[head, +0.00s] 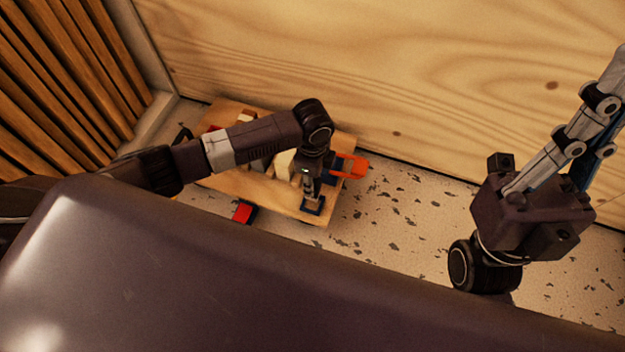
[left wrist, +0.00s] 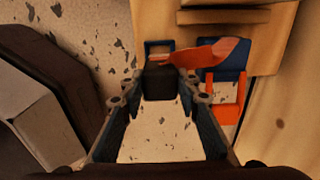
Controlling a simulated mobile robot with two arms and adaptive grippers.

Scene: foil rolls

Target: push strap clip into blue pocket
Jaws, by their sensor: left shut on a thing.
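My left gripper (head: 311,192) reaches down over the right end of a wooden board. In the left wrist view its fingers (left wrist: 160,82) are shut on the strap clip (left wrist: 160,84), a small dark block. An orange strap (left wrist: 200,52) runs from beside the clip to the right. The blue pocket (left wrist: 152,44) is a blue frame just beyond the clip, which hides part of it. It also shows under the gripper in the head view (head: 313,208). I cannot tell whether clip and pocket touch. My right gripper (head: 575,135) points up at the right, its tips cut off.
A blue block (left wrist: 222,75) with an orange loop (left wrist: 222,115) is at the board's edge, right of the pocket. The wooden board (head: 275,197) carries pale blocks (head: 284,163). A red block (head: 243,212) is at its near edge. Speckled floor (head: 410,215) lies clear to the right; a wooden wall stands behind.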

